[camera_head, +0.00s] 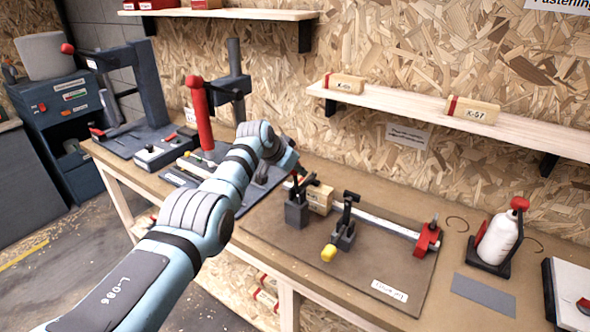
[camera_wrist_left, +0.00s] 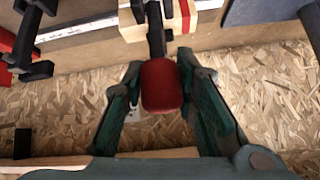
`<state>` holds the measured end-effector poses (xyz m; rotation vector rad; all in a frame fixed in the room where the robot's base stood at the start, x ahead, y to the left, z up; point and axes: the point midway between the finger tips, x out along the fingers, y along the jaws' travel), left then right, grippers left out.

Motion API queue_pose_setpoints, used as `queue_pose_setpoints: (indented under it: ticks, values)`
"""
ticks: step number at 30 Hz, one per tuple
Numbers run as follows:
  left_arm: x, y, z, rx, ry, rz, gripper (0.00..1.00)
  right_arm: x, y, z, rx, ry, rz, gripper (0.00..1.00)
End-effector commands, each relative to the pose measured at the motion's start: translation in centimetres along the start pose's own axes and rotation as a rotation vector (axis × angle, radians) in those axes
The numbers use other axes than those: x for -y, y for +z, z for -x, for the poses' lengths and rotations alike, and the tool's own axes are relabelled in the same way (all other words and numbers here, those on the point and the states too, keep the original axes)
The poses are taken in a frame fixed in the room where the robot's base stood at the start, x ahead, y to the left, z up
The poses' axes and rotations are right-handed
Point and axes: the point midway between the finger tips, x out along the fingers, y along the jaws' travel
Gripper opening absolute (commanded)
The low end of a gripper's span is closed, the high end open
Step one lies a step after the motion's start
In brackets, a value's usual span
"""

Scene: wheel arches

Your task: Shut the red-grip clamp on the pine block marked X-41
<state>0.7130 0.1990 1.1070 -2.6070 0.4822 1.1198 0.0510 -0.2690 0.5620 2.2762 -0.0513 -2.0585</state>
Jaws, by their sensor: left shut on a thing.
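The red grip (camera_wrist_left: 162,85) of a dark clamp lever (camera_wrist_left: 155,30) sits between the two fingers of my left gripper (camera_wrist_left: 163,62) in the left wrist view. The gripper is shut on it. A pine block (camera_wrist_left: 132,31) with a red stripe lies beside the lever. In the head view my left gripper (camera_head: 293,166) is above the dark clamp (camera_head: 297,211), next to the pine block (camera_head: 320,199) on the brown board. My wrist hides the red grip there, and the block's label is too small to read. My right gripper is not in view.
A yellow-grip clamp (camera_head: 343,235) stands right of the block, and a red stop (camera_head: 428,240) ends the pale rail. Blocks K-57 (camera_head: 473,110) and another (camera_head: 345,83) lie on the shelf (camera_head: 520,132). A tall red lever (camera_head: 199,115) rises behind my arm.

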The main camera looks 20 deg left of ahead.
Motion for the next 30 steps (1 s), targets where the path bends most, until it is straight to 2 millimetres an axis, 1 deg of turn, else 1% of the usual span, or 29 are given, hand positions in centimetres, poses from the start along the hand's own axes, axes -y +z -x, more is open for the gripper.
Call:
queue_pose_setpoints:
  ticks: [8, 9, 11, 12, 13, 24, 27, 30]
  values:
    - [0.1, -0.1, 0.0, -0.002, -0.002, -0.001, 0.00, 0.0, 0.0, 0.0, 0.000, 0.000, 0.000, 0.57]
    - [0.1, -0.1, 0.0, -0.002, -0.002, -0.001, 0.29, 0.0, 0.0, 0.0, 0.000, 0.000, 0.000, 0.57]
    - [0.1, 0.0, 0.0, -0.001, -0.002, -0.001, 0.39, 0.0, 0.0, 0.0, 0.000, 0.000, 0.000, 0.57]
    - [0.1, 0.0, 0.0, -0.001, -0.001, -0.001, 0.45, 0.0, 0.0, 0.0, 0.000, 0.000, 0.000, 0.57]
    - [0.1, 0.0, 0.0, -0.001, -0.001, 0.000, 0.46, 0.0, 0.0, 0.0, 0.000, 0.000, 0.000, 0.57]
    - [0.1, 0.0, 0.2, 0.000, 0.000, 0.001, 0.46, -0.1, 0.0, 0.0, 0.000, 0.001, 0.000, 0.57]
    - [0.1, -0.1, 0.9, -0.002, 0.001, 0.000, 0.46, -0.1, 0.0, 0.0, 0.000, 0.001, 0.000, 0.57]
    - [0.1, -0.1, 2.2, -0.004, -0.001, 0.000, 0.46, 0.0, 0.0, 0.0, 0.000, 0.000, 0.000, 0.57]
